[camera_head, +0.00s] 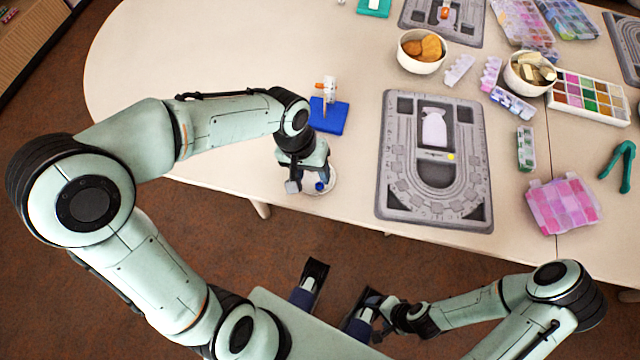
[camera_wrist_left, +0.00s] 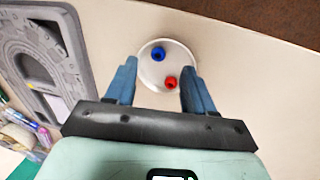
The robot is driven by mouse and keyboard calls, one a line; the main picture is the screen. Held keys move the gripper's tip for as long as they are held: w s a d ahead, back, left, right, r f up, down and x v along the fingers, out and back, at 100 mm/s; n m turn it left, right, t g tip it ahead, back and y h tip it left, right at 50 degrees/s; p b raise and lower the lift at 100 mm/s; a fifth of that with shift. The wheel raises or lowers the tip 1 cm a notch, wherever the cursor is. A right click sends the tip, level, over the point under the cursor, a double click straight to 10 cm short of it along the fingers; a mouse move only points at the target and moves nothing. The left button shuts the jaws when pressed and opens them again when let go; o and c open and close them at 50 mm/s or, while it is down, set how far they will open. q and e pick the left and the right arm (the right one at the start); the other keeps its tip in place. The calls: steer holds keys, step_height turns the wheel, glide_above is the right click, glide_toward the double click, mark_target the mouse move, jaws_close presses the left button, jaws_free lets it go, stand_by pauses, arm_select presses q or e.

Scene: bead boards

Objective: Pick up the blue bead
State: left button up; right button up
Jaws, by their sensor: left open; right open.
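The blue bead (camera_wrist_left: 158,54) lies in a small round white dish (camera_wrist_left: 151,80), with a red bead (camera_wrist_left: 171,83) below and to its right. My left gripper (camera_wrist_left: 160,72) is open, its blue fingers on either side of the dish in the wrist view and both beads between them. Nothing is held. In the head view my left gripper (camera_head: 308,182) points down over the dish (camera_head: 331,185) near the table's front edge and partly hides it. My right gripper (camera_head: 364,318) is low in front of the table, away from the beads, open.
A grey bead board (camera_head: 383,205) lies right of the dish. A blue mat (camera_head: 340,121) with a small white-and-orange item is behind it. Bowls (camera_head: 420,68), bead boxes (camera_head: 590,98) and green pliers (camera_head: 618,165) stand further right. The table's left side is clear.

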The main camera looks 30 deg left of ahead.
mark_target(317, 185)
arm_select(q)
steer(key=f, duration=0.3)
steer(key=d+f+b, duration=0.1)
steer(key=f, duration=0.1)
steer(key=shift+w, duration=0.35)
steer(key=shift+s+f, duration=0.1)
steer(key=shift+f, duration=0.2)
